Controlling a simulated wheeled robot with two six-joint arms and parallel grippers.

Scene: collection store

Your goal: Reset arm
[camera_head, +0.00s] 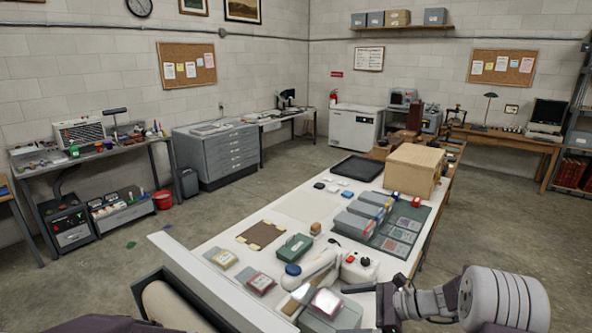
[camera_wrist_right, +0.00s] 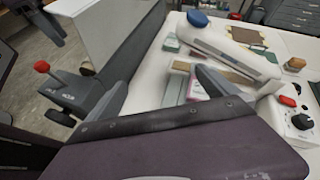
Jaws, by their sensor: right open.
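My right gripper (camera_head: 364,298) is low in the head view, over the near end of the long white table (camera_head: 222,240). Its arm comes in from the lower right. In the right wrist view its two grey fingers (camera_wrist_right: 160,90) stand well apart, with nothing held between them. A grey box with a pink label (camera_head: 325,303) is just left of the gripper in the head view; I cannot tell how far below it. My left gripper is in neither view.
A white device with a blue knob (camera_head: 310,272) and a control box with a red button (camera_head: 360,266) are close to the right gripper. A green case (camera_head: 293,248), grey boxes (camera_head: 355,225) and a cardboard box (camera_head: 413,170) stand farther along. The floor right of the table is open.

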